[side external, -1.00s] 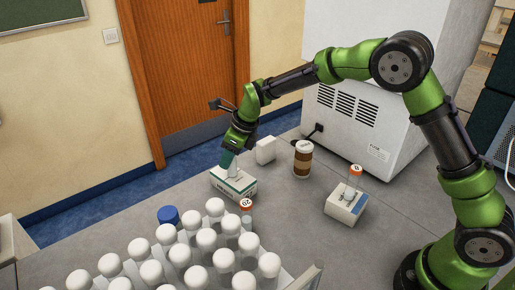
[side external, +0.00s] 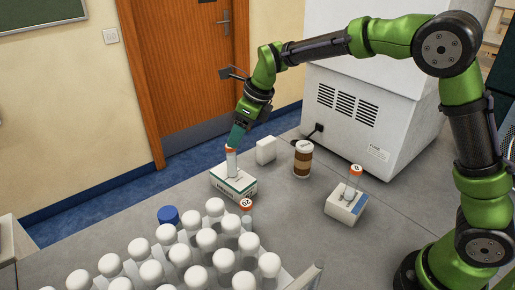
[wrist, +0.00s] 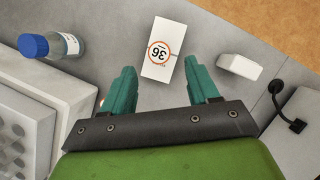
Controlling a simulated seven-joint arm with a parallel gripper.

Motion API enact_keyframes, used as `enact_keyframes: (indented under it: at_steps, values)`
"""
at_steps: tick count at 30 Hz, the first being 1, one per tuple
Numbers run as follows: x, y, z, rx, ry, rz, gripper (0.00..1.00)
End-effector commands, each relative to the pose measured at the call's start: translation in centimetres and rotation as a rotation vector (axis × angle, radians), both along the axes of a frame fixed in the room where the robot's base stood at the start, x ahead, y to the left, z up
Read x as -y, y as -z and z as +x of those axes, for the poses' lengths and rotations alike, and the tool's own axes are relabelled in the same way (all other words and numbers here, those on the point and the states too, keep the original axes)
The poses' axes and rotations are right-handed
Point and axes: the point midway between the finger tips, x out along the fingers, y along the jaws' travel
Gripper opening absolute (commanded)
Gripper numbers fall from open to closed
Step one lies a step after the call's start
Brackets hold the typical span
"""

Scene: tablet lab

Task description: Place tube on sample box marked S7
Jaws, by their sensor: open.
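A clear tube with an orange-ringed cap (side external: 231,150) stands upright on a white box with a green edge (side external: 238,187). In the wrist view its cap (wrist: 160,51), marked 36, lies over the white box (wrist: 162,72), between the finger lines. My gripper (side external: 235,140) is open just above the cap, with teal fingers apart in the wrist view (wrist: 161,66). A second white box (side external: 343,207) with a blue patch stands to the right and bears another orange-capped tube (side external: 355,169). I cannot read an S7 mark on either box.
A rack with several white-capped tubes (side external: 206,238) and one orange-capped tube (side external: 246,204) fills the front. A blue-capped bottle (side external: 168,214) stands beside it. A brown cup (side external: 303,160) and small white block (side external: 266,150) stand behind. A large white machine (side external: 375,110) borders the back.

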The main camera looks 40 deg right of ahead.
Motion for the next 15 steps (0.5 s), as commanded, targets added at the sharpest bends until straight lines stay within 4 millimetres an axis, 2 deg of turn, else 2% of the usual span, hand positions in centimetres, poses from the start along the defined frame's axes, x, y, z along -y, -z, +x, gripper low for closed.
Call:
enact_keyframes:
  at_steps: [3,10,13,15]
  values:
    - [0.4,-1.8,-0.6,0.001,-0.001,0.000,0.60]
    - [1.2,-3.9,-1.8,0.025,-0.057,-0.014,0.60]
    - [2.3,-5.6,-3.9,0.085,-0.206,-0.059,0.60]
    - [3.3,-7.1,-6.2,0.152,-0.367,-0.115,0.60]
